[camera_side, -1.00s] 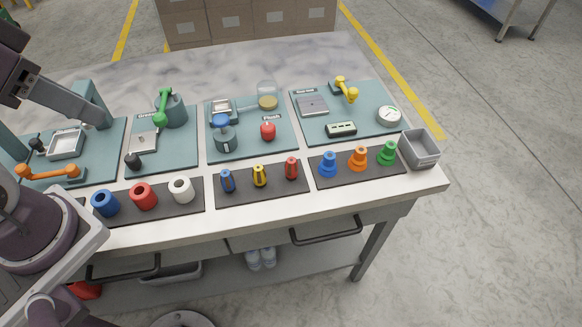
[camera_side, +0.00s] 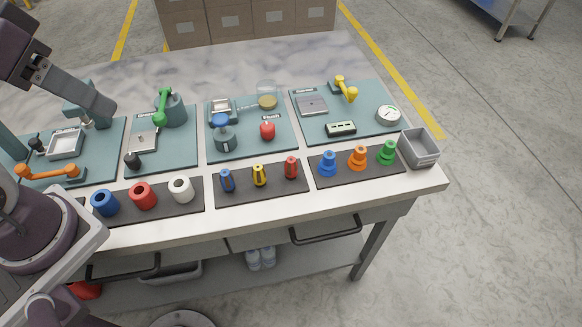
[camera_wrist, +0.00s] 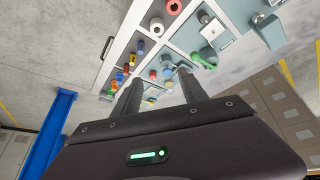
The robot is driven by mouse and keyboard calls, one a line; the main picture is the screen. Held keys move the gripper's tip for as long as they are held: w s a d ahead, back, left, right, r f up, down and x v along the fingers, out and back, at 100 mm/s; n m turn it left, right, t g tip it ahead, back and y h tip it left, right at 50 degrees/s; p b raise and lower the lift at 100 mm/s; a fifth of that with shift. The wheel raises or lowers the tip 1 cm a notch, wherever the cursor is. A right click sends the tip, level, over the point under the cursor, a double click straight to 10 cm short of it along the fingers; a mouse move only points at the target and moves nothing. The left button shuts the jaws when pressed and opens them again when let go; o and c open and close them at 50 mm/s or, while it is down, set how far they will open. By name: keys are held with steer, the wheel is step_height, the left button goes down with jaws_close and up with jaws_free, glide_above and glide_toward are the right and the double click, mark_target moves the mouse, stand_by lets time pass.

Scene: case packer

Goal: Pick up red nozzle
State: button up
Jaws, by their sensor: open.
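The red nozzle (camera_side: 291,167) stands upright at the right end of the middle dark mat (camera_side: 262,194), beside a yellow nozzle (camera_side: 260,175) and a blue nozzle (camera_side: 227,180). In the wrist view the red nozzle (camera_wrist: 126,68) is small and distant, left of the fingers. My gripper (camera_wrist: 157,85) is open, with two long grey fingers apart and nothing visible between them. In the side view my gripper (camera_side: 108,106) is at the upper left, above the bench's left part and well away from the red nozzle. The fingers overlap there.
Blue, red and white rings stand on the left mat (camera_side: 170,211). Blue, orange and green cones stand on the right mat (camera_side: 345,178), near a grey bin (camera_side: 422,150). Teal panels with fixtures, including a green handle (camera_side: 162,105) and a red knob (camera_side: 267,130), lie behind.

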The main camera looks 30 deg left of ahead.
steer(key=w+d+n+g+h, duration=0.1)
steer(key=w+d+n+g, duration=0.15)
steer(key=w+n, duration=0.4)
steer(key=n+g+y, duration=0.1)
steer(key=n+g, duration=0.2)
steer(key=n, duration=0.7)
glide_above(291, 160)
steer(key=f, duration=1.8)
steer(key=shift+w, duration=0.25)
steer(key=shift+n, duration=0.35)
steer(key=f, duration=0.6)
steer(key=shift+s+f, duration=0.2)
steer(key=shift+f, duration=0.55)
jaws_close()
